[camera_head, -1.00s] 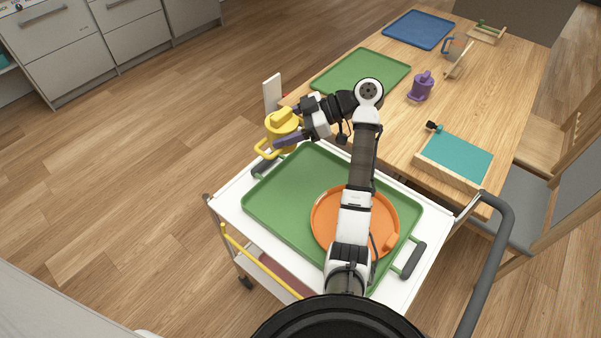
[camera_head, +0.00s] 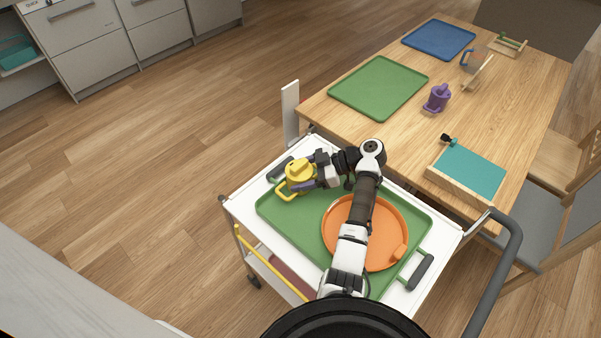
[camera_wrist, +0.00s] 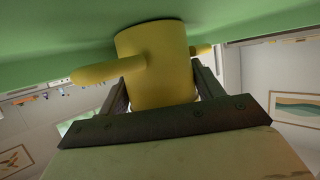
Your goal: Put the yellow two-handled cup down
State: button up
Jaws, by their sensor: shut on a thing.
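The yellow two-handled cup (camera_head: 299,170) is in my gripper (camera_head: 305,180), over the left end of the green tray (camera_head: 277,214) on the white cart. In the wrist view the yellow cup (camera_wrist: 158,62) sits between the two fingers of my gripper (camera_wrist: 160,88), with a handle out to each side. The green tray surface (camera_wrist: 55,45) is right against the cup's far end there. I cannot tell whether the cup touches the tray or is just above it.
An orange round plate (camera_head: 385,247) lies on the right of the tray, under my arm. The wooden table (camera_head: 400,127) behind holds a second green tray (camera_head: 380,87), a blue tray (camera_head: 438,39), a purple cup (camera_head: 437,99) and a teal-topped board (camera_head: 470,170).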

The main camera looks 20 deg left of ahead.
jog(key=shift+f+b, duration=0.2)
jog(key=shift+b, duration=0.1)
jog(key=o, duration=1.3)
jog(key=shift+r, duration=0.15)
jog(key=shift+r+p, duration=0.15)
jog(key=shift+p, duration=0.2)
jog(key=b+v, duration=0.3)
jog(key=v, duration=0.7)
jog(key=shift+w+d, duration=0.15)
jog(key=shift+d, duration=0.1)
jog(key=shift+w+d+r, duration=0.25)
jog(key=shift+d+r, duration=0.15)
jog(key=shift+d, duration=0.2)
